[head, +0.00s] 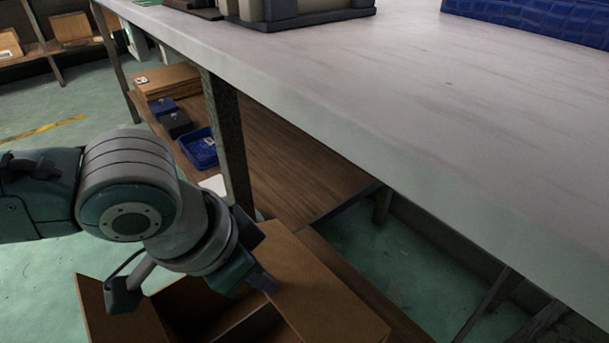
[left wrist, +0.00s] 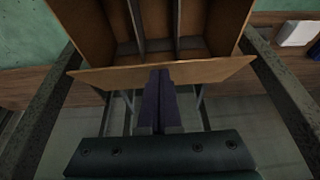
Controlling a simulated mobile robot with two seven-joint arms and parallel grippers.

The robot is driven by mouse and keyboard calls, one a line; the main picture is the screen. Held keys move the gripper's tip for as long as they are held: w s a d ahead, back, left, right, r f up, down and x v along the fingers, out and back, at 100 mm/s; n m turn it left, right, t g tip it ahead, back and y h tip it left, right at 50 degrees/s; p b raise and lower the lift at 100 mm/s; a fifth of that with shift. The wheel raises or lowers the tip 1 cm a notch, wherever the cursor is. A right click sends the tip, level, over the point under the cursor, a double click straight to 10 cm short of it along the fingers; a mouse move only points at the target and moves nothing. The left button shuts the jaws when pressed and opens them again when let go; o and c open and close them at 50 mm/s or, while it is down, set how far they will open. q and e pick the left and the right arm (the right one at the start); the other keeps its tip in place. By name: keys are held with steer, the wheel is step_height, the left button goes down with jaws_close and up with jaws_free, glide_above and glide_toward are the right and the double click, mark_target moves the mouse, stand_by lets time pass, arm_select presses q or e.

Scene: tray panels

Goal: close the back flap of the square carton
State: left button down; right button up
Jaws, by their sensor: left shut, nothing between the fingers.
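The square carton (left wrist: 207,51) is brown cardboard and open at the top; its inside shows in the left wrist view. In the head view it is cut off by the bottom edge. One broad flap (head: 318,290) slants outward on the table side, and another flap (head: 118,312) stands up at the left. In the left wrist view a flap (left wrist: 218,69) crosses below the opening. My left gripper (head: 263,282) is shut and empty, its fingertips (left wrist: 160,76) overlapping that flap's edge; I cannot tell whether they touch. My right gripper is out of view.
A pale table (head: 400,105) with a dark frame stands close to the right of the carton. Its wooden lower shelf (head: 290,165) holds a blue basket (head: 199,148) and flat cardboard (head: 167,80). Green floor (head: 40,280) is clear at the left.

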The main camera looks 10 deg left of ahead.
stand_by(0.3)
arm_select(q)
steer(key=shift+t+h, duration=0.4)
steer(key=f, duration=0.1)
steer(key=s+f, duration=0.1)
steer(key=a+f+p, duration=0.1)
steer(key=f, duration=0.1)
steer(key=shift+s+a, duration=0.1)
steer(key=shift+s, duration=0.2)
steer(key=shift+r, duration=0.1)
